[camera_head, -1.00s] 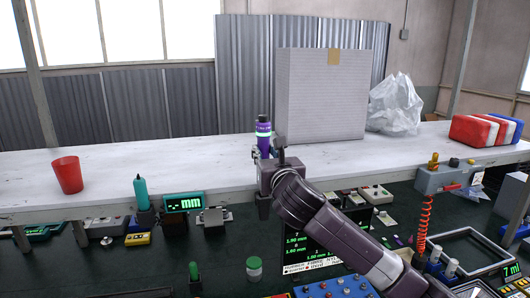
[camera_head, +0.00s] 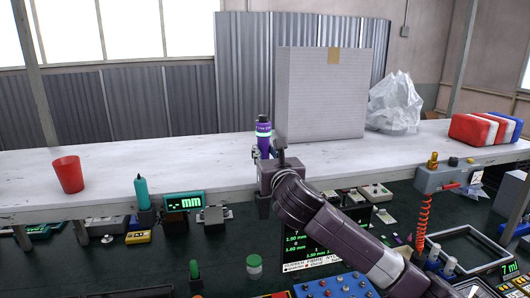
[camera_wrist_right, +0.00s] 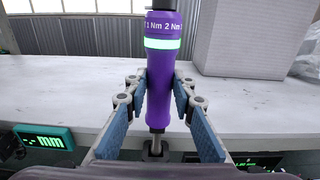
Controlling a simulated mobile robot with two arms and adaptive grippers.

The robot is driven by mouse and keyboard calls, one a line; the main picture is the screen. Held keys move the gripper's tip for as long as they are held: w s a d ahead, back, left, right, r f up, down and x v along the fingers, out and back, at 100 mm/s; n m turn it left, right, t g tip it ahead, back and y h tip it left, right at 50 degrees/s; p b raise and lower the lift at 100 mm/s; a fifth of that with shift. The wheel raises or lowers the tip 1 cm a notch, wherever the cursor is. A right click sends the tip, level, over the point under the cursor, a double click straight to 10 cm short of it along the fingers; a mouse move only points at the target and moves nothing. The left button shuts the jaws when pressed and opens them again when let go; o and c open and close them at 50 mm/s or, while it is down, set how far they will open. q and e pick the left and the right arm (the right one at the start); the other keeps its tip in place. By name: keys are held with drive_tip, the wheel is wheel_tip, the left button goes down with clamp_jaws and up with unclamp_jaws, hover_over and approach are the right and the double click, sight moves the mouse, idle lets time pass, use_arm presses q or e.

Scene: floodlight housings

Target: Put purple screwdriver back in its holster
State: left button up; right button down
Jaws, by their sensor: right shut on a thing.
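The purple screwdriver (camera_head: 263,142) has a glowing green band and stands upright at the front edge of the white workbench. My right gripper (camera_wrist_right: 160,98) is shut on its handle, with blue pads on both sides. In the right wrist view the purple handle (camera_wrist_right: 160,70) is upright, and its metal shaft runs down to a dark square piece (camera_wrist_right: 155,155), which looks like the holster's top. In the head view a dark holster (camera_head: 264,207) shows at the bench edge just below my gripper. How deep the shaft sits in it is hidden. My left gripper is not in view.
A teal screwdriver (camera_head: 140,192) stands in a holder left of a green "mm" display (camera_head: 184,202). A red cup (camera_head: 68,174), a large grey box (camera_head: 325,95), a plastic bag (camera_head: 395,105) and a striped bundle (camera_head: 485,130) stand on the bench. The bench's middle left is clear.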

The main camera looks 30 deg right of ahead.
drive_tip(key=shift+r, duration=0.15)
drive_tip(key=shift+p, duration=0.45)
drive_tip(key=shift+f+b, duration=1.8)
drive_tip(key=shift+f, duration=1.95)
drive_tip(key=c, duration=1.5)
unclamp_jaws()
drive_tip(key=shift+c, duration=0.2)
drive_tip(key=shift+s+f, duration=0.1)
drive_tip(key=v, duration=1.2)
